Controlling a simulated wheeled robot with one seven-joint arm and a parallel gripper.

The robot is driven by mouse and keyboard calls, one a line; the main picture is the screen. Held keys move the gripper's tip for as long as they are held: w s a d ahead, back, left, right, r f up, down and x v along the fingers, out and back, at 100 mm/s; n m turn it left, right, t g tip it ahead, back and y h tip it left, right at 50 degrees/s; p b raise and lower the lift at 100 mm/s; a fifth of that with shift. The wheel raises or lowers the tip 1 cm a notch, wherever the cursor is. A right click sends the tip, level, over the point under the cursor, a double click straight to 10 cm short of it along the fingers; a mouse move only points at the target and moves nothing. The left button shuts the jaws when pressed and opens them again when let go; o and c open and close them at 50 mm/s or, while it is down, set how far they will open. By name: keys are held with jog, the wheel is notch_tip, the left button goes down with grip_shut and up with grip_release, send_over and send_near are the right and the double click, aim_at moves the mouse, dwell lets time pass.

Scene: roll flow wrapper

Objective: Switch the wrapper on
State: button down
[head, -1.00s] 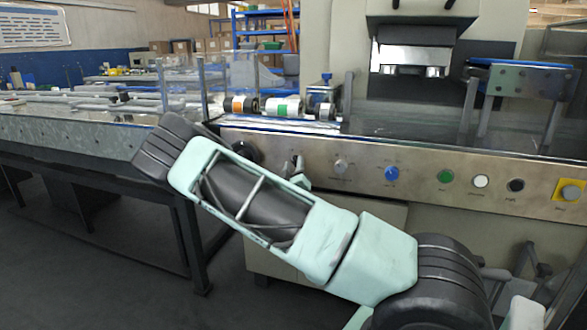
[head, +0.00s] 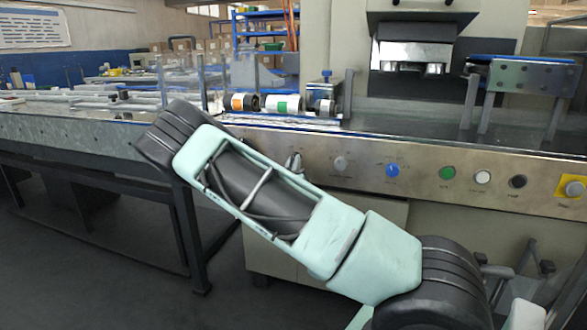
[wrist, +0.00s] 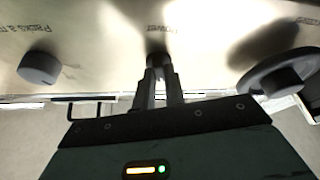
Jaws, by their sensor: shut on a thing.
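The wrapper's long steel control panel (head: 420,177) runs across the right of the head view. In the wrist view my gripper (wrist: 158,72) reaches the panel under the printed word "Power". Its two narrow fingers are closed on the small dark power switch (wrist: 157,57), which is mostly hidden between the fingertips. The switch's exact setting cannot be made out. In the head view my gripper (head: 293,162) shows only in part behind my arm, at the left part of the panel.
A grey knob (wrist: 38,68) and a dark handwheel (wrist: 275,78) flank the gripper in the wrist view. To the right along the panel are a blue control (head: 392,170), green (head: 447,173), white and black buttons, and a yellow-backed one (head: 572,189).

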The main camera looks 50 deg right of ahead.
jog(key=m+g+b, duration=0.1)
jog(key=m+g, duration=0.1)
jog(key=m, duration=0.2)
jog(key=m+g+h+b, duration=0.1)
jog(key=m+g+b, duration=0.1)
jog(key=m, duration=0.3)
jog(key=m+g+h+b, duration=0.1)
jog(key=m+g+b, duration=0.1)
jog(key=m+g, duration=0.1)
jog(key=shift+w+a+m, duration=0.15)
jog(key=shift+w+m, duration=0.1)
jog(key=shift+m, duration=0.65)
jog(key=shift+m+b, duration=0.3)
jog(key=c, duration=1.5)
grip_release()
jog(key=shift+o, duration=0.2)
jog(key=shift+a, duration=0.1)
jog(key=p+v, duration=0.3)
jog(key=v, duration=1.4)
jog(key=shift+f, duration=0.2)
